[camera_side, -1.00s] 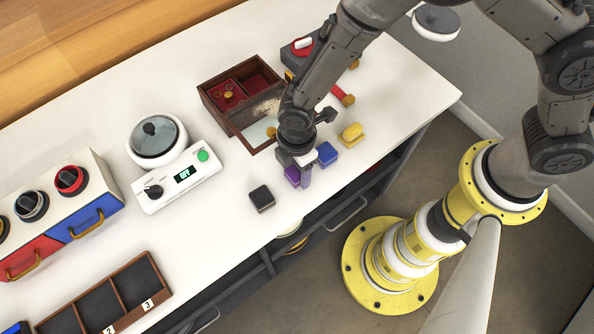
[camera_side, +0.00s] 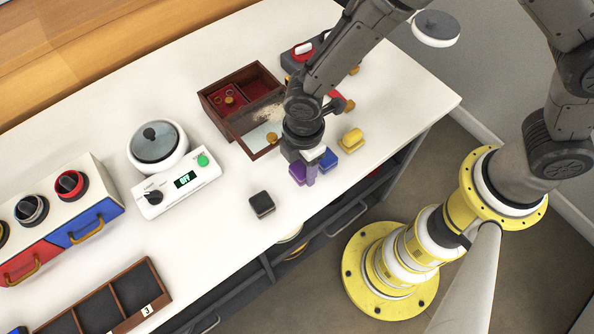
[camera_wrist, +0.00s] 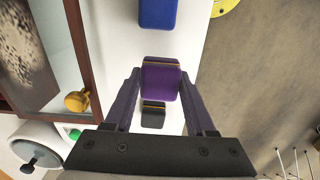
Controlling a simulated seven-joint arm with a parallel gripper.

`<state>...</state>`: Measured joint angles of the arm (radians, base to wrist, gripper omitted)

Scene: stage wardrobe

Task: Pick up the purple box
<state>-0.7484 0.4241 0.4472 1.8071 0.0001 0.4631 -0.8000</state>
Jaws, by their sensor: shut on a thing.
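The purple box (camera_wrist: 160,82) is a small block with a thin yellow line near its top. In the wrist view it sits between the two fingertips of my gripper (camera_wrist: 160,98), which is shut on it. In the side view the purple box (camera_side: 298,173) shows at the lower left of my gripper (camera_side: 304,172), partly hidden by a finger. It is at or just above the white table (camera_side: 225,235); I cannot tell if there is a gap beneath it.
A blue box (camera_side: 328,159) and a yellow box (camera_side: 351,140) lie to the right of my gripper. A black box (camera_side: 262,204) lies to the left. An open wooden case (camera_side: 228,116) stands behind. The table's front edge is close.

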